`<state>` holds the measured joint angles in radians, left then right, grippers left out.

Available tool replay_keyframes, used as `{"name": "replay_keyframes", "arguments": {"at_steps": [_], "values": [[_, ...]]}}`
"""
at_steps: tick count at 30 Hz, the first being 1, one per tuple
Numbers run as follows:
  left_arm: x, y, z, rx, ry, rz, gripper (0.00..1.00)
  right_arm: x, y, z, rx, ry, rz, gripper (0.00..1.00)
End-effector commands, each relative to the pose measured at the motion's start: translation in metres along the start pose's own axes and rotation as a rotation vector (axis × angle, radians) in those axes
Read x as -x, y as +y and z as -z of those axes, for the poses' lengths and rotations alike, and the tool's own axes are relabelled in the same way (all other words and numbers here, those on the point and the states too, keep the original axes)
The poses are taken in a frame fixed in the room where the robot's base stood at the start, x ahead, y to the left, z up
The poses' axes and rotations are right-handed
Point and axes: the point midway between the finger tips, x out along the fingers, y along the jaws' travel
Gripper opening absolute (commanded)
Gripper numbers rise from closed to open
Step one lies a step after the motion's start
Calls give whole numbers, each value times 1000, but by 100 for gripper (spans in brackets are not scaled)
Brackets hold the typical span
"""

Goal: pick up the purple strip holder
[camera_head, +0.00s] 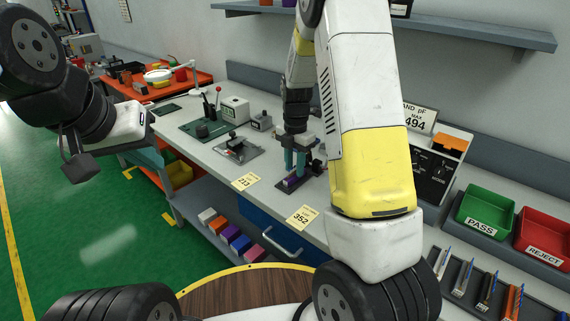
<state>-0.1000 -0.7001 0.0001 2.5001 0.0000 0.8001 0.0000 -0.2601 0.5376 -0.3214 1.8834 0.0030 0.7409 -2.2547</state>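The purple strip holder (291,182) is small and sits on a dark fixture (284,188) on the workbench. My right gripper (295,172) points down over it with two teal fingers standing apart. The fingertips are at or just above the holder; I cannot tell whether they touch it, and they partly hide it. My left gripper (82,167) hangs at the far left, away from the bench, and its fingers cannot be made out.
Yellow cards (302,217) lie at the bench's front edge. A green PASS bin (485,212) and red REJECT bin (543,238) stand at right, near a meter (433,165). Coloured boxes (230,235) sit on the lower shelf.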

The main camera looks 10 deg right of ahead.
Motion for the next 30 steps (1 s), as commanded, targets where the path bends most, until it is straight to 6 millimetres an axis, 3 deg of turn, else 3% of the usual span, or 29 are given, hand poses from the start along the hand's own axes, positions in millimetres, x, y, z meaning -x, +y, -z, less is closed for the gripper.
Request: {"name": "replay_keyframes", "arguments": {"at_steps": [8, 12, 30], "values": [[0, 0, 0, 0, 0, 0, 0, -3, 0, 0, -1, 0, -1, 27], [0, 0, 0, 0, 0, 0, 0, -2, 0, 0, -1, 0, -1, 0], [0, 0, 0, 0, 0, 0, 0, -2, 0, 0, -1, 0, -1, 0]]}}
